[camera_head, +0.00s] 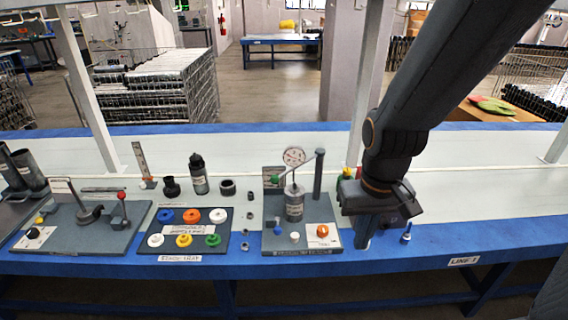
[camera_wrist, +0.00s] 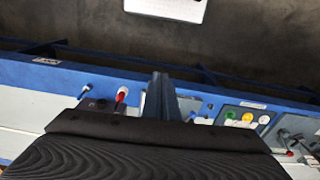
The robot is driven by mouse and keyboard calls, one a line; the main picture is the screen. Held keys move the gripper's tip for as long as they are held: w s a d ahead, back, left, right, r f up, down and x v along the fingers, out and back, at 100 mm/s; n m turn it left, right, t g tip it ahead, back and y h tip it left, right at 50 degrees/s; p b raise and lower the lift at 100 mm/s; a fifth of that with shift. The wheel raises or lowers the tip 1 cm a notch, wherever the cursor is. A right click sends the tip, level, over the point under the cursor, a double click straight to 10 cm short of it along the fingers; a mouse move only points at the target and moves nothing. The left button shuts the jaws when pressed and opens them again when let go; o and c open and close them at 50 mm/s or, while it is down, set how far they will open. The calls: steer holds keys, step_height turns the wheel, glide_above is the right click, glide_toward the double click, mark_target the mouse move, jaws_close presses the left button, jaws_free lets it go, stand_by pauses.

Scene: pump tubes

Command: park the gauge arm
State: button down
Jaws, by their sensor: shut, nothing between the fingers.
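The gauge station is a grey base plate (camera_head: 275,243) on the blue-edged bench. A dark upright post (camera_head: 318,175) stands on it. The gauge arm (camera_head: 304,166) reaches left from the post, with a round white dial gauge (camera_head: 293,156) on it. A grey cylinder (camera_head: 294,205) stands below the dial; I cannot tell whether the gauge tip touches it. My gripper (camera_head: 364,234) is just right of the base plate, pointing down, shut and empty. In the wrist view my gripper (camera_wrist: 162,92) shows over the bench edge; the gauge arm cannot be made out there.
A small blue-ended item (camera_head: 407,235) stands right of my gripper. The bench farther right is clear.

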mark_target(272, 181)
stand_by(0.4)
steer(key=c, duration=2)
jaws_free()
steer(key=shift+a+f, duration=0.1)
steer(key=shift+f, duration=0.05)
steer(key=shift+c, duration=0.2)
steer(key=o, duration=0.5)
steer(key=n, duration=0.1)
steer(key=f+n+g+h, duration=0.1)
steer(key=f+n+b, duration=0.1)
steer(key=shift+s+f+g, duration=0.25)
steer(key=shift+g, duration=0.05)
steer(key=w+f+n+t+h+b, duration=0.2)
steer(key=w+f+n+h+b, duration=0.2)
steer(key=w+n+h, duration=0.65)
steer(key=w+a+n+t+y+b, duration=0.1)
steer(key=w+a+n+t, duration=0.6)
steer(key=a, duration=0.4)
steer(key=w+a+n+t+y+b, duration=0.1)
steer(key=w+a+n+t, duration=0.4)
steer(key=w+a+t, duration=0.4)
steer(key=shift+g, duration=0.9)
steer(key=x, duration=0.2)
steer(key=p+x, duration=0.1)
steer(key=x, duration=0.3)
steer(key=shift+w+a+f, duration=0.1)
steer(key=shift+w+f, duration=0.1)
steer(key=shift+f, duration=0.15)
